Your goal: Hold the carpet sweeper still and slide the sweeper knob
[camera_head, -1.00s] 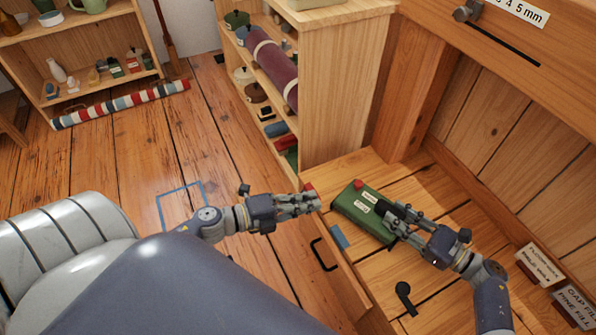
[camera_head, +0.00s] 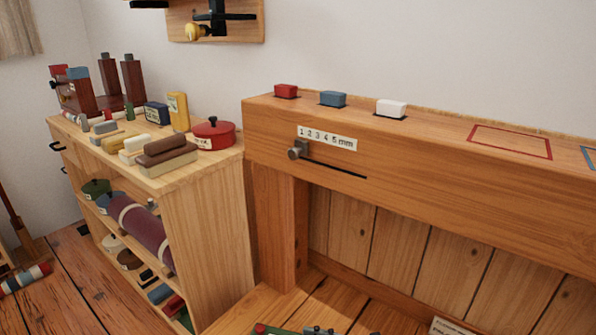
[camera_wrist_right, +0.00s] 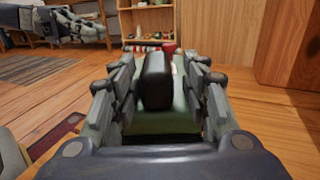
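The green carpet sweeper (camera_head: 268,329) shows only as a sliver at the bottom edge of the head view, with a red knob (camera_head: 260,328) at its left end. In the right wrist view the green body (camera_wrist_right: 165,122) lies ahead between my fingers, with an upright black part (camera_wrist_right: 157,80) on it and a red bit (camera_wrist_right: 169,47) beyond. My right gripper (camera_wrist_right: 157,70) has its fingers apart on either side of the black part, with green visible between.
A timber beam (camera_head: 420,190) carries a "1 2 3 4 5 mm" scale (camera_head: 327,138) and a metal slider knob (camera_head: 298,150) at its slot's left end. Red, blue and white blocks sit on top. A shelf unit (camera_head: 215,235) with a red pot (camera_head: 213,134) stands at left.

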